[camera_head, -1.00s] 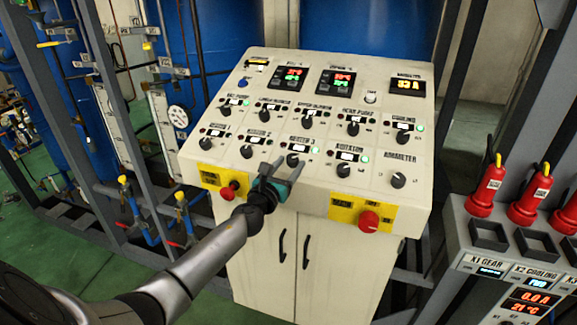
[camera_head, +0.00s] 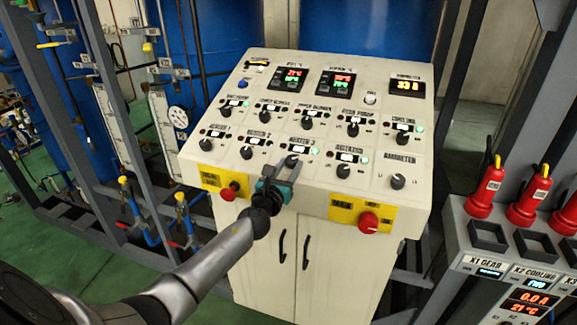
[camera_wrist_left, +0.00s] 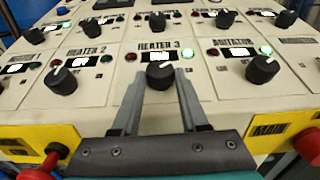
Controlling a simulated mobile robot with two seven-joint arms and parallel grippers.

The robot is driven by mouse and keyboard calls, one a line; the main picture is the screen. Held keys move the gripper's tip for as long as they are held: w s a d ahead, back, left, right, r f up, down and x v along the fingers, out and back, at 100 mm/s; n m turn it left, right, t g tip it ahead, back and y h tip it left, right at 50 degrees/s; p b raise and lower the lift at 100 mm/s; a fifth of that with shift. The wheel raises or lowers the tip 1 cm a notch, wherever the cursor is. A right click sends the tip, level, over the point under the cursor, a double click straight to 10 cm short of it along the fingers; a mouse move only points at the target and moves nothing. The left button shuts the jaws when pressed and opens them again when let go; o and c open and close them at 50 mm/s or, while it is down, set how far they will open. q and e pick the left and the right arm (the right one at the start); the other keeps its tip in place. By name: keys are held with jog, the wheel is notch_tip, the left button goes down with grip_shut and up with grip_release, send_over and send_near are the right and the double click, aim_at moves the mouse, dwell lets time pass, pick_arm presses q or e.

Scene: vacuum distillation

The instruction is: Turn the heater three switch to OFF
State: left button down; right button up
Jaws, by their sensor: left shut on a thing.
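The heater three switch is a black round knob (camera_head: 291,161) in the lower row of the control panel, under the HEATER 3 label. It also shows in the left wrist view (camera_wrist_left: 159,73), with a white mark on its top pointing up and slightly right. My left gripper (camera_head: 285,167) comes from the front, with its fingers at the knob. In the left wrist view the two grey fingers (camera_wrist_left: 160,80) stand on either side of the knob and are shut on it. The fingers hide part of the knob's sides. My right gripper is not in view.
The heater two knob (camera_wrist_left: 62,80) and agitator knob (camera_wrist_left: 263,68) flank it. A grey box with red plugs (camera_head: 483,192) stands at the right. Blue tanks (camera_head: 225,40) stand behind the panel.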

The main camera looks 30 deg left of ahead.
pick_arm(q)
jog(key=n+y, duration=0.1)
jog(key=n+g+y, duration=0.1)
jog(key=y, duration=0.1)
jog(key=shift+w+d+n+p, duration=0.1)
jog(key=shift+d+n+p, duration=0.25)
jog(key=shift+n+p, duration=0.05)
jog(key=n+y, duration=0.1)
jog(key=n+g+y, duration=0.2)
jog(key=shift+w+d, duration=0.2)
jog(key=shift+d, duration=0.05)
jog(key=n+g+y+b, duration=0.1)
jog(key=n+g+y, duration=0.1)
jog(key=n, duration=0.1)
jog(key=n+g+y+b, duration=0.1)
jog(key=shift+w+d+n+g+b, duration=0.25)
jog(key=shift+n+g+b, duration=0.05)
jog(key=shift+w+r+n+g+y+b, duration=0.1)
jog(key=shift+n+g+y+b, duration=0.35)
jog(key=shift+n+g+b, duration=0.4)
jog(key=shift+w+r+n+g+y+b, duration=0.1)
jog(key=shift+n+g+y+b, duration=0.45)
jog(key=shift+n+g, duration=0.45)
jog(key=shift+g, duration=0.25)
jog(key=shift+c, duration=2.2)
grip_release()
